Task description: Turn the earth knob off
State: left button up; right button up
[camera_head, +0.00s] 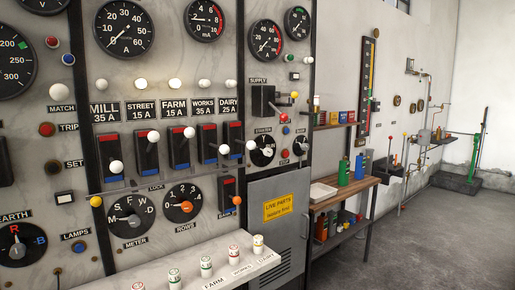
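The earth knob (20,246) is at the lower left edge of the head view, on the grey switchboard panel under the label EARTH. It is a round black dial with a red R near its top and a blue B at its right. Its left side is cut close to the picture edge. Its pointer is too small to read surely. Neither of my grippers shows in this view, and nothing is touching the knob.
A lamps knob (79,247) is right of the earth knob. Meter (130,215) and rows (182,205) dials sit further right, below several lever switches. A pale ledge (190,262) with several labelled plugs juts out below. Open floor (420,240) lies at the right.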

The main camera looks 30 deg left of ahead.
aim_at(17, 251)
jog(key=u, duration=2.45)
